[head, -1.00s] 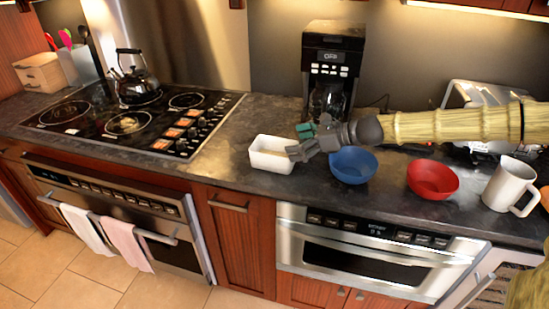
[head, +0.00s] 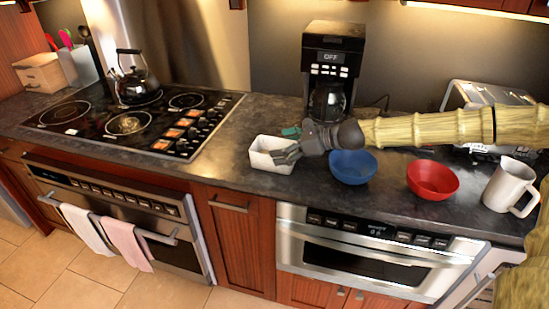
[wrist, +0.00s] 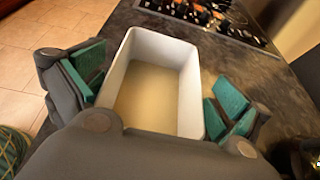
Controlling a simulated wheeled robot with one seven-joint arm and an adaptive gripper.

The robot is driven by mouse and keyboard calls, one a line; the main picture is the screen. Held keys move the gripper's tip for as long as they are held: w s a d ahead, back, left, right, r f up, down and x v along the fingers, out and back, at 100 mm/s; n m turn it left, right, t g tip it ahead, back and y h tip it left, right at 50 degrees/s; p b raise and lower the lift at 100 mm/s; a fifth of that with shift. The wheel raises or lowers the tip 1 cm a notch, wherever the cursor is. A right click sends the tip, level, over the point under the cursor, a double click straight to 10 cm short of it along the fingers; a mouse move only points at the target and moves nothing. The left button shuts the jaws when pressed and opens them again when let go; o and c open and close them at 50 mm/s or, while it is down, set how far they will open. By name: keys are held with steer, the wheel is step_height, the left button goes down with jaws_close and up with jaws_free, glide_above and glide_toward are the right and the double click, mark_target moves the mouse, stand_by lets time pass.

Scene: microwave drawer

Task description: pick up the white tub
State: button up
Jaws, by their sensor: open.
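The white tub (head: 262,160) is an open rectangular container standing upright on the dark counter, left of the blue bowl. In the wrist view the tub (wrist: 150,47) lies between the two teal-padded fingers, and its inside looks empty. My gripper (head: 285,148) reaches in from the right, at the tub's right side in the head view. In the wrist view my gripper (wrist: 160,92) is open, with one finger at each side of the tub. A gap shows at the right finger. I cannot tell whether the left finger touches the tub wall.
A blue bowl (head: 353,167) sits under my wrist, with a red bowl (head: 433,181) and a white mug (head: 510,186) farther right. A coffee maker (head: 330,70) stands behind. The stove (head: 130,122) with a kettle (head: 138,82) is left. Counter between stove and tub is clear.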

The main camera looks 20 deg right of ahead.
steer(key=shift+a, duration=0.1)
steer(key=c, duration=0.8)
steer(key=shift+r, duration=0.1)
